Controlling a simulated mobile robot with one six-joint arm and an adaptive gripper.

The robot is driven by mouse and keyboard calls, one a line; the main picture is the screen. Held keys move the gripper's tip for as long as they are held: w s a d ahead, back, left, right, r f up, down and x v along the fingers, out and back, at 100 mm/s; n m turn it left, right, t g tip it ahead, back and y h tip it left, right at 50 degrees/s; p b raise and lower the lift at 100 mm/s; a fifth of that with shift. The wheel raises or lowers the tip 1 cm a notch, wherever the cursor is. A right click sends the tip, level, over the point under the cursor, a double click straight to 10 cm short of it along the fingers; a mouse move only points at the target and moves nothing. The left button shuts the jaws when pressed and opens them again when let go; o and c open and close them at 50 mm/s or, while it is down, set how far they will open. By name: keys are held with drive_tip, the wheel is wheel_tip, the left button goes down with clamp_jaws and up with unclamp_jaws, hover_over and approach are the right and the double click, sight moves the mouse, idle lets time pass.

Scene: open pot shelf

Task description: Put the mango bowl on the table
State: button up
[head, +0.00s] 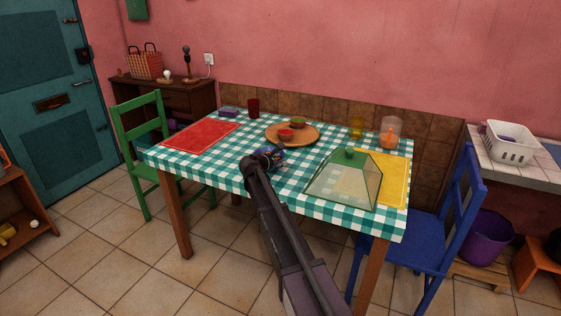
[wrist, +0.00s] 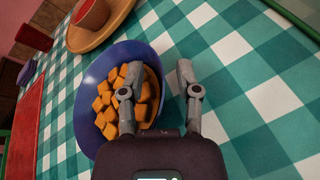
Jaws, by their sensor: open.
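The mango bowl (wrist: 85,112) is blue and holds several orange mango cubes (wrist: 110,100). In the wrist view it rests on or just over the checked cloth of the table (head: 225,165); a gap underneath cannot be made out. My gripper (wrist: 160,68) is open, with its left finger over the inside of the bowl and its right finger outside, so the right-hand rim lies between them. In the head view my gripper (head: 264,160) is over the table's middle, largely hiding the bowl (head: 277,153).
A round wooden board (head: 311,139) with small bowls lies just beyond. A green-framed glass cover (head: 348,181) stands to the right, by a yellow mat (head: 396,180). A red mat (head: 200,137) lies left. Cups stand at the back. Bare cloth shows in front of the red mat.

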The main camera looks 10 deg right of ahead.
drive_tip(key=shift+r, duration=0.1)
drive_tip(key=shift+s+a+r+p, duration=0.25)
drive_tip(key=shift+s+a+p, duration=0.1)
drive_tip(key=shift+s+a, duration=0.15)
drive_tip(key=p+v, duration=0.3)
drive_tip(key=v, duration=0.7)
drive_tip(key=shift+s+a, duration=0.2)
drive_tip(key=s+d+f+m+g+y, duration=0.25)
drive_tip(key=s+f+m, duration=0.2)
drive_tip(key=s, duration=0.35)
drive_tip(key=s+d+f+m+g+y, duration=0.2)
drive_tip(key=s+d+f+m, duration=0.1)
drive_tip(key=s+m, duration=0.4)
drive_tip(key=s+d+f+m+g+y, duration=0.2)
drive_tip(key=s+d+f+m+g, duration=0.15)
drive_tip(key=s, duration=0.55)
drive_tip(key=s+a+m+y, duration=0.1)
drive_tip(key=s+m+y, duration=0.1)
drive_tip(key=s, duration=0.3)
drive_tip(key=s+a+f+m+g+y, duration=0.1)
drive_tip(key=s+a+m+y, duration=0.1)
drive_tip(key=s+m, duration=0.2)
drive_tip(key=shift+s+g, duration=0.3)
drive_tip(key=shift+s, duration=0.55)
